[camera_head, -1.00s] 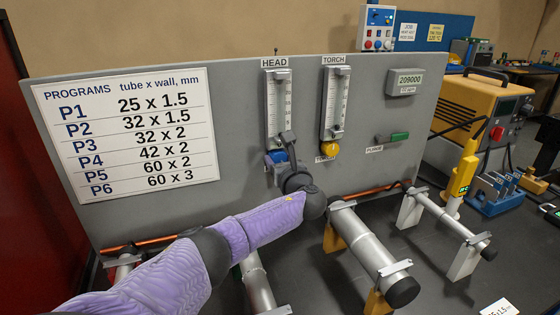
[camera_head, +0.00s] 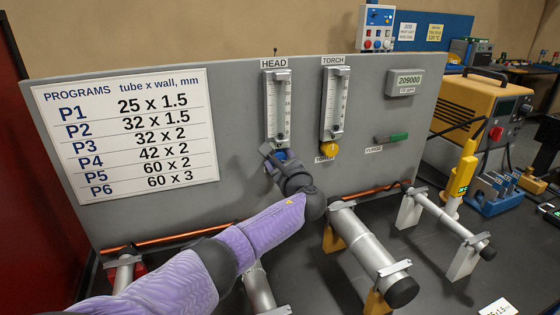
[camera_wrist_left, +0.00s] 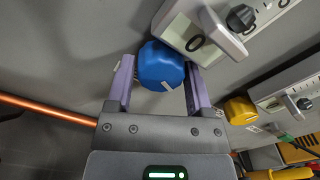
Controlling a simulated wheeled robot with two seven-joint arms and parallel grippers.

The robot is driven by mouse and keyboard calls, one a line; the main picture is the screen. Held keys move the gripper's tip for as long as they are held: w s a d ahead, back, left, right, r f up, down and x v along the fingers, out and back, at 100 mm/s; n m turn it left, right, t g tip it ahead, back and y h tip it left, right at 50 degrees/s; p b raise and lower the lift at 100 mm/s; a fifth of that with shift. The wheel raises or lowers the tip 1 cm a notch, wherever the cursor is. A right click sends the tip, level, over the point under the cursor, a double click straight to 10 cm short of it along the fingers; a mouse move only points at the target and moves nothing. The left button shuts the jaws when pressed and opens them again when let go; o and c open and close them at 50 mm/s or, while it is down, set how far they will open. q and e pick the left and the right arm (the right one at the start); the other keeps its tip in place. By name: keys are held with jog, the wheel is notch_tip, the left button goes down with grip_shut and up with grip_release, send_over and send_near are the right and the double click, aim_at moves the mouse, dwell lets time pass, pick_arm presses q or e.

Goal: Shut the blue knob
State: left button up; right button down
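The blue knob (camera_head: 281,154) sits under the HEAD flow meter on the grey panel. In the head view it is mostly hidden behind my left gripper (camera_head: 272,158). In the left wrist view the blue knob (camera_wrist_left: 161,66) shows clearly, with a small pale mark on its lower front. My left gripper (camera_wrist_left: 159,78) has its two purple fingers apart, one on each side of the knob. A narrow gap shows at the left finger; contact at the right finger cannot be told. My right gripper is in no view.
A yellow knob (camera_head: 329,149) sits to the right under the TORCH meter; it also shows in the wrist view (camera_wrist_left: 240,111). The HEAD meter (camera_head: 278,108) rises just above the blue knob. A copper tube (camera_head: 368,191) and metal cylinders (camera_head: 366,246) lie below the panel.

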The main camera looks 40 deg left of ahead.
pick_arm(q)
jog(key=o, duration=0.3)
jog(key=shift+s+d+r, duration=0.1)
jog(key=shift+s+d, duration=0.05)
jog(key=shift+d, duration=0.2)
jog(key=p+v, duration=0.3)
jog(key=v, duration=0.6)
jog(key=shift+s+d, duration=0.1)
